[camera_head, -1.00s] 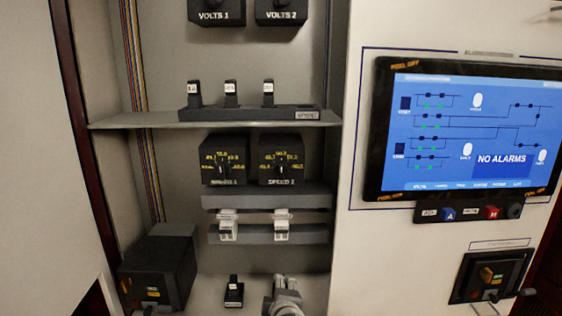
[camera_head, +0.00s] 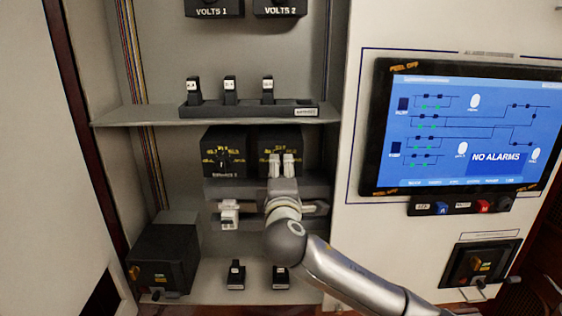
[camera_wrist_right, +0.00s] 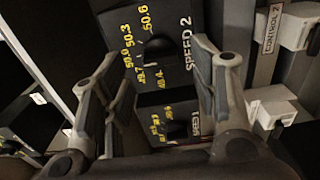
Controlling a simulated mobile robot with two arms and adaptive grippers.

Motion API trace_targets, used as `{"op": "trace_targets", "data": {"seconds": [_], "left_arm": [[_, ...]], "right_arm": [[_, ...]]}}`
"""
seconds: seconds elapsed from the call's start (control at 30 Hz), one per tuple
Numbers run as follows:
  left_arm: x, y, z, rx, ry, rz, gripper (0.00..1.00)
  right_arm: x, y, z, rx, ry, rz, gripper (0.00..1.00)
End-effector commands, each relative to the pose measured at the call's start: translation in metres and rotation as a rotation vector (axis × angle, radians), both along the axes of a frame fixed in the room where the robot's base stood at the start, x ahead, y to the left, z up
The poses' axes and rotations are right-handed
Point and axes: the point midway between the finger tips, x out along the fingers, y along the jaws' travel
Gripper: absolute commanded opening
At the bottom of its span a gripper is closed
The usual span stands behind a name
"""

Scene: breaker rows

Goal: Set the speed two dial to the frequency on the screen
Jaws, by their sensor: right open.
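The speed two dial (camera_head: 267,140) is a black box with yellow numbers, on the right of the pair in the cabinet. In the right wrist view its face reads SPEED 2 (camera_wrist_right: 188,42), with marks around 49.4 to 50.6 and a dark knob (camera_wrist_right: 158,48). My right gripper (camera_head: 282,166) is open in front of the dial's lower part. In the wrist view its fingers (camera_wrist_right: 155,88) are spread with the dial beyond and between them; I see no contact. The screen (camera_head: 465,130) shows a diagram and NO ALARMS; I cannot read a frequency. My left gripper is not in view.
The speed one dial (camera_head: 223,152) stands close on the left. A shelf (camera_head: 150,116) with several small switches lies above. White-handled breakers (camera_head: 229,214) sit below. A dark box (camera_head: 165,255) stands at lower left.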

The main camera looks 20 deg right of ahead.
Motion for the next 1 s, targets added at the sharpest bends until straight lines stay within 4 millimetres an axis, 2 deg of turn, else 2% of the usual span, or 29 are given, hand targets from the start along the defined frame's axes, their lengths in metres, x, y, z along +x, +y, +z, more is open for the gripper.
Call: {"op": "trace_targets", "data": {"seconds": [0.1, 0.27, 0.63, 1.0], "left_arm": [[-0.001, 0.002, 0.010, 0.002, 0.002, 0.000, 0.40], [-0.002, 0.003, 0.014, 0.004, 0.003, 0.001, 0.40], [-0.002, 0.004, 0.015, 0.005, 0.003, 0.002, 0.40], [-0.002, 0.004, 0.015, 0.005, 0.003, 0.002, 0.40]], "right_arm": [[0.016, -0.005, 0.003, -0.002, 0.001, -0.001, 0.54], [0.028, -0.008, 0.001, 0.000, 0.000, -0.001, 0.54], [0.032, -0.009, -0.001, 0.001, 0.000, 0.000, 0.54], [0.031, -0.009, -0.001, 0.001, 0.000, 0.000, 0.08]]}}
